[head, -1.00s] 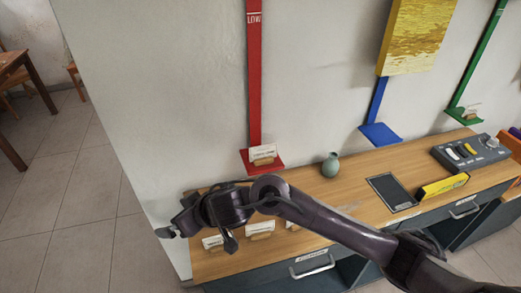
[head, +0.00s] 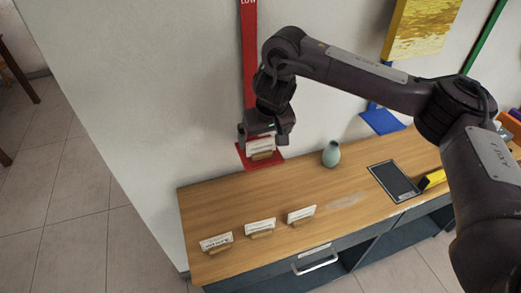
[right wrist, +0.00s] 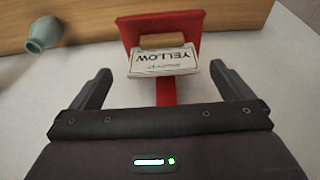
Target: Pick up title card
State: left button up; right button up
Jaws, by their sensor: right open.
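A white title card (head: 261,147) stands in a small wooden holder on the red shelf (head: 243,157) on the wall. In the right wrist view the title card (right wrist: 162,61) reads "YELLOW" upside down, with its wooden holder (right wrist: 163,41) behind it. My right gripper (head: 263,137) is open, just above and in front of this card. In the right wrist view its fingers (right wrist: 160,76) stand to either side of the card with gaps, and nothing is held. My left gripper is out of view.
Three more title cards in holders, left (head: 216,242), middle (head: 260,227) and right (head: 301,215), stand along the wooden desktop (head: 215,205). A green vase (head: 331,154) is right of the red shelf. A dark tablet (head: 394,181) and blue shelf (head: 381,121) are farther right.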

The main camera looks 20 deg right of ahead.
aim_at(260, 150)
jog(key=x, duration=0.4)
jog(key=shift+w+a+f, duration=0.2)
jog(key=shift+w+a, duration=0.05)
jog(key=shift+w, duration=0.25)
jog(key=shift+w+f, duration=0.1)
jog(key=shift+f, duration=0.2)
jog(key=c, duration=0.9)
jog(key=shift+r, duration=0.1)
